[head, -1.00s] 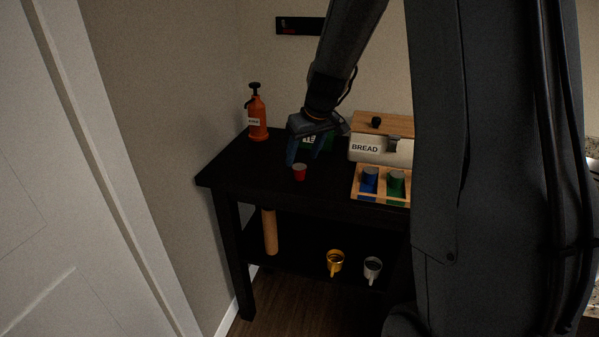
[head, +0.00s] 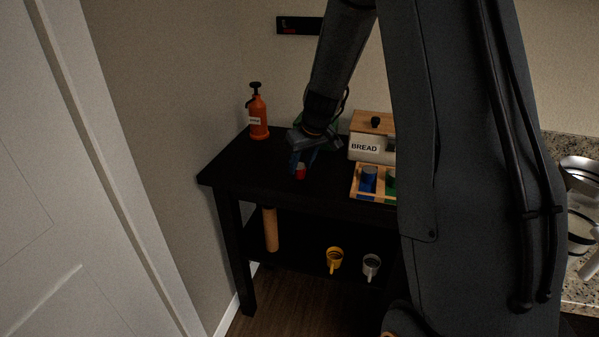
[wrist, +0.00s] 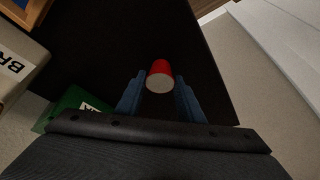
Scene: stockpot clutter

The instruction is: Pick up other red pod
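A small red pod (head: 300,172) with a pale end stands on the black table (head: 228,170), near its front edge. In the wrist view the red pod (wrist: 160,75) lies between the tips of my gripper's two blue fingers (wrist: 159,92). The fingers are apart, with a small gap visible beside the pod, so my gripper looks open around it. In the head view my gripper (head: 303,165) points down over the pod and partly hides it. No other red pod is in view.
A wooden tray (head: 355,195) with blue and green pods stands to the right, before the bread box (head: 365,147). An orange pump bottle (head: 257,115) stands at the back left. A green labelled object (wrist: 70,108) is close to my gripper. Mugs stand on the lower shelf.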

